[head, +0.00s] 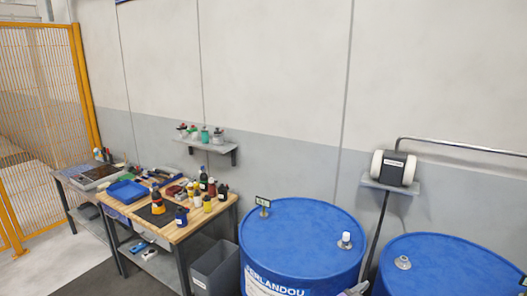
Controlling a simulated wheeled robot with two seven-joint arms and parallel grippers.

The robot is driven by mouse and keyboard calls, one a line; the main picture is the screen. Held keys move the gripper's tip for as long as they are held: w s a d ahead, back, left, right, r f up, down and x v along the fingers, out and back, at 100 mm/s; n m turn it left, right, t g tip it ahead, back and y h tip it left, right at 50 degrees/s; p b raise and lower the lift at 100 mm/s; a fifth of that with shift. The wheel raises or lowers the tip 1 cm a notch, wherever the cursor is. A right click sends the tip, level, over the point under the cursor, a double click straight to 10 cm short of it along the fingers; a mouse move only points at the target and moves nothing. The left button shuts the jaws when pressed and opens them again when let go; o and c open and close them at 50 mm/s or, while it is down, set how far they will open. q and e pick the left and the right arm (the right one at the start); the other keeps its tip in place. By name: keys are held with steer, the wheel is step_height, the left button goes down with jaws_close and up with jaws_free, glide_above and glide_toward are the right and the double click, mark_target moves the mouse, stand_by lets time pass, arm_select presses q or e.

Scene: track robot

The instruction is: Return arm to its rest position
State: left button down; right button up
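Neither of my grippers can be made out in the head view, and neither arm is clearly visible. A small pale grey piece (355,288) shows at the bottom edge, in front of the gap between two blue drums. It is cut off and too small to identify. I cannot see how either arm is posed.
A blue drum (300,235) stands at bottom centre, another (447,270) at bottom right. A grey bin (214,268) sits beside a wooden workbench (187,229) crowded with bottles and tools. A wall shelf (212,146) holds bottles. A yellow mesh fence (40,100) stands left.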

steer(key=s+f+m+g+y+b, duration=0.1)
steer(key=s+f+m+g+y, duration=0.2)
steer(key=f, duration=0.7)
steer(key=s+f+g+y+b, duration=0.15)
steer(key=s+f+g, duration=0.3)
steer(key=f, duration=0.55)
arm_select(q)
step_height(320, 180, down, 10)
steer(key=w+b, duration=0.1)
steer(key=b, duration=0.6)
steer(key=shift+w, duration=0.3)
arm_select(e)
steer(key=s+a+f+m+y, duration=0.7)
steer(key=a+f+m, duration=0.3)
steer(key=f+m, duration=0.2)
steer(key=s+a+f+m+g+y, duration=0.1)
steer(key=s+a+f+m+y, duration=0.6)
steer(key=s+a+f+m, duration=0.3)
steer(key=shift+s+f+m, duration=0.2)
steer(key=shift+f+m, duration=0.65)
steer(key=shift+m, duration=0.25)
